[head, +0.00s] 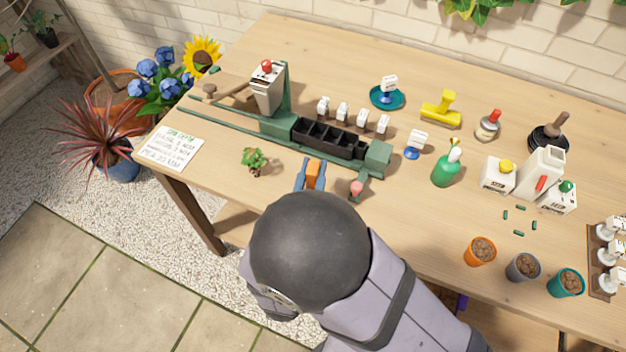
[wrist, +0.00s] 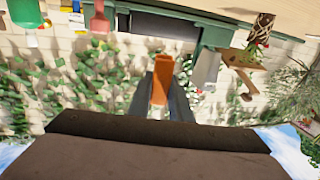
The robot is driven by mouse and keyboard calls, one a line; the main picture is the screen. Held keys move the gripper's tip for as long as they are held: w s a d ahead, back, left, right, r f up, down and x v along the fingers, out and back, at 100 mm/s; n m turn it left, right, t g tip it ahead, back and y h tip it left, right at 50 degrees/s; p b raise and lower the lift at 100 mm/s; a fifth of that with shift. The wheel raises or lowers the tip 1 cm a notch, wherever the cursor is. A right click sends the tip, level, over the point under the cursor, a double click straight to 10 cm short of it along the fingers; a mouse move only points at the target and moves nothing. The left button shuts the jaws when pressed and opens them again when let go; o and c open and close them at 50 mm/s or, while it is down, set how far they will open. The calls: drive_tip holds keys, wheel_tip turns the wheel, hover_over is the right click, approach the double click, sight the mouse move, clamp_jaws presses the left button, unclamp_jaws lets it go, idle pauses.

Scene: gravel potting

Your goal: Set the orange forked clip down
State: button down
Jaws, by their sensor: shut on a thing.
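The orange forked clip (head: 314,174) is in my gripper (head: 310,182), near the front edge of the table, in front of the black-celled tray. In the wrist view the clip (wrist: 162,82) stands between the two dark fingers of my gripper (wrist: 163,95), which are shut on it. Its fork is not clear in either view. My arm hides part of the table edge below it. I cannot tell how high the clip is above the table.
A green bench fixture (head: 376,160) with a black tray (head: 325,138) stands just behind. A small plant (head: 254,160) is to the left, and a pink-topped knob (head: 356,188) to the right. Several pots, including an orange one (head: 480,251), stand at the right front.

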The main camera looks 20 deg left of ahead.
drive_tip(key=shift+r, duration=1)
